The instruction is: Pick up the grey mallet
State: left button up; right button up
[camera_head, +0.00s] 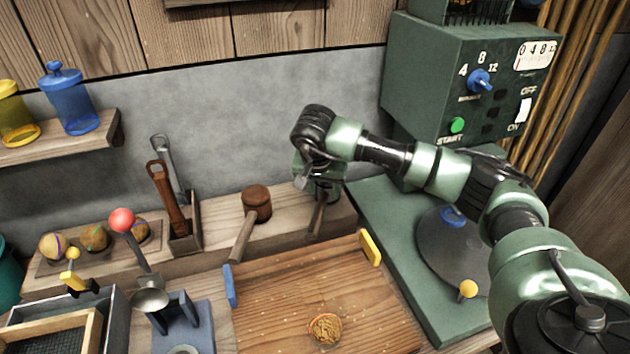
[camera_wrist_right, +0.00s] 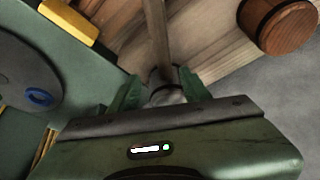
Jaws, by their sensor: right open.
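The grey mallet lies on the wooden ledge, its handle (camera_head: 317,218) pointing toward the front. Its head is largely hidden behind my right gripper (camera_head: 312,184) in the head view. In the right wrist view, the handle (camera_wrist_right: 158,38) runs up from between the fingers, and part of the grey head (camera_wrist_right: 166,95) shows between them. My right gripper (camera_wrist_right: 160,88) is open, with one finger on each side of the mallet near where handle meets head. Whether the fingers touch it I cannot tell. My left gripper is not in view.
A brown wooden mallet (camera_head: 257,204) lies to the left on the ledge, also in the right wrist view (camera_wrist_right: 280,22). A green machine (camera_head: 465,85) stands at the right. A wooden board (camera_head: 290,290) with yellow and blue clips lies in front. A grey wall is behind.

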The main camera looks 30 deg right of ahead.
aim_at(323, 198)
jog(key=shift+w+d+f, duration=0.15)
jog(key=shift+w+f, duration=0.35)
jog(key=shift+f, duration=0.2)
jog(key=shift+p+x, duration=0.5)
jog(key=shift+x, duration=0.7)
jog(key=x, duration=0.2)
jog(key=shift+w+f, duration=0.15)
jog(key=shift+f, duration=0.2)
jog(key=shift+w+f, duration=0.15)
jog(key=shift+f, duration=0.15)
jog(key=shift+d, duration=0.1)
jog(key=shift+f, duration=0.1)
jog(key=c, duration=1)
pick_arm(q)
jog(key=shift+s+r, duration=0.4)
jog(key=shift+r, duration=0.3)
pick_arm(e)
grip_shut()
